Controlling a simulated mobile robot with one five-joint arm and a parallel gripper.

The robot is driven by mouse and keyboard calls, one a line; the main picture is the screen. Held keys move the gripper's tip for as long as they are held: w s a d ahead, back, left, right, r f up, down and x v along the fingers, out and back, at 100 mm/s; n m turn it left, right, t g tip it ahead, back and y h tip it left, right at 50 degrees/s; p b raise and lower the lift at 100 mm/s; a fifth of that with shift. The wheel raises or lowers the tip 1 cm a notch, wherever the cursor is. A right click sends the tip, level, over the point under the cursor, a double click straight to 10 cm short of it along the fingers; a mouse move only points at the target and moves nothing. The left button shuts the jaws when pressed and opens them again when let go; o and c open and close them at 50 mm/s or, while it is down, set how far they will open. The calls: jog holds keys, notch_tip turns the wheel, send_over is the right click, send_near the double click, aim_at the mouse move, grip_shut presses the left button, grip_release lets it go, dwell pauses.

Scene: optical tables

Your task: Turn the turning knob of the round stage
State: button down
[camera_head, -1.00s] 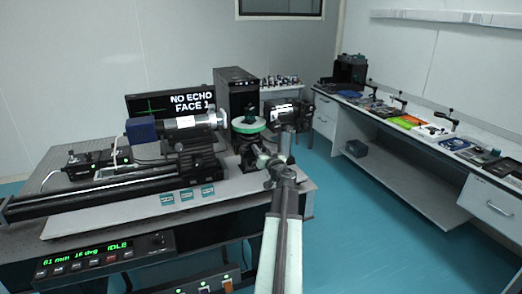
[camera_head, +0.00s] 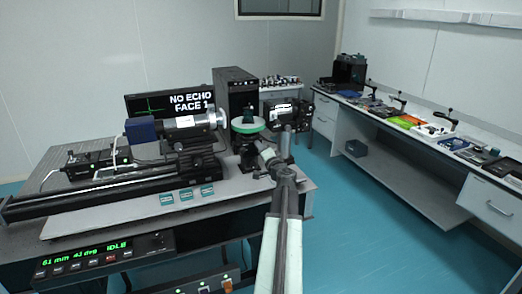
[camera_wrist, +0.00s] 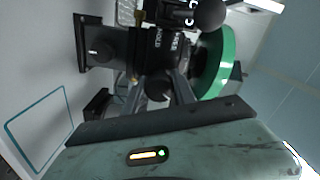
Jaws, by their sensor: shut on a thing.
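The round stage (camera_head: 247,126) has a green rim and a dark mount, and stands at the right end of the optical table. Its green disc also shows in the wrist view (camera_wrist: 215,65), tilted at upper right. My gripper (camera_head: 262,158) reaches to the right side of the stage mount. In the wrist view my gripper (camera_wrist: 160,92) has its two fingers on either side of a dark turning knob (camera_wrist: 156,87), shut on it. The knob is partly hidden by the fingers, and in the head view it cannot be made out.
A silver cylinder on a rail (camera_head: 190,125) stands left of the stage. A monitor (camera_head: 168,103) reads "NO ECHO FACE 1". A control panel (camera_head: 105,256) reads about 61 mm, 43 deg, IDLE. A black computer tower (camera_head: 237,92) stands behind. The floor at right is clear.

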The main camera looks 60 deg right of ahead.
jog(key=m, duration=0.4)
jog(key=shift+s+f+m, duration=0.1)
jog(key=shift+m, duration=0.2)
jog(key=m, duration=0.3)
jog(key=shift+m, duration=0.3)
jog(key=m, duration=0.7)
jog(key=shift+f, duration=0.1)
jog(key=m, duration=0.7)
jog(key=shift+a, duration=0.1)
jog(key=m, duration=0.5)
jog(key=shift+m, duration=1.5)
